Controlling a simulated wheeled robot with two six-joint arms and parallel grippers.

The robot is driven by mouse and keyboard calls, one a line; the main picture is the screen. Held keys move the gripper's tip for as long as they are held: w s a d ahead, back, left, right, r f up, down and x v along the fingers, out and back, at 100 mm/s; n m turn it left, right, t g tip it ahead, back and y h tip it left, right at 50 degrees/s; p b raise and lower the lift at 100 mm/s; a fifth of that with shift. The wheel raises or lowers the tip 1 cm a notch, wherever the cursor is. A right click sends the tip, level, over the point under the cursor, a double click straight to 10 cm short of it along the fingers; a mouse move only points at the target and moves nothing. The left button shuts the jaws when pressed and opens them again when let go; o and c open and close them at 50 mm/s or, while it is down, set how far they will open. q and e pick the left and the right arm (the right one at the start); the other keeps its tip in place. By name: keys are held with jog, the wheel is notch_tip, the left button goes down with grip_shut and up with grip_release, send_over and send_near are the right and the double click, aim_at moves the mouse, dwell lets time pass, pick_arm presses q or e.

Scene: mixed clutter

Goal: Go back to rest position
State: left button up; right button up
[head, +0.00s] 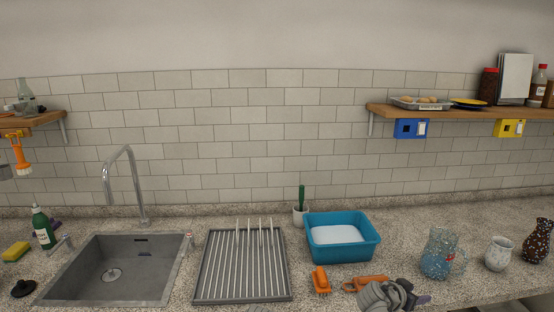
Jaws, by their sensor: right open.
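My right gripper (388,295) shows as a grey shape at the bottom edge, right of centre, over the front of the counter. It is open; its fingers are small and hard to make out. An orange tool (370,282) lies right behind it, partly covered, and I cannot tell whether they touch.
An orange brush (320,281) lies left of my right gripper. A blue tub (341,251) stands behind. A glass jug (441,255), a cup (498,254) and a dark speckled vase (537,242) stand right. A drying rack (212,265) and sink (90,280) are left.

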jog(key=s+a+f+n+g+y, duration=0.2)
jog(key=s+a+f+n+y, duration=0.1)
jog(key=a, duration=0.8)
jog(key=s+a+f+n+g+y, duration=0.2)
jog(key=s+a+f+n, duration=0.3)
jog(key=a, duration=0.6)
jog(key=s+a+f+n+g+y, duration=0.2)
jog(key=s+a+f+n+y, duration=0.2)
jog(key=s+a+n, duration=0.2)
jog(key=s+a, duration=0.2)
jog(key=a, duration=0.2)
jog(key=shift+s+a+n+g+y, duration=0.15)
jog(key=shift+a+n+g+y, duration=0.15)
jog(key=shift+a+n+y, duration=0.1)
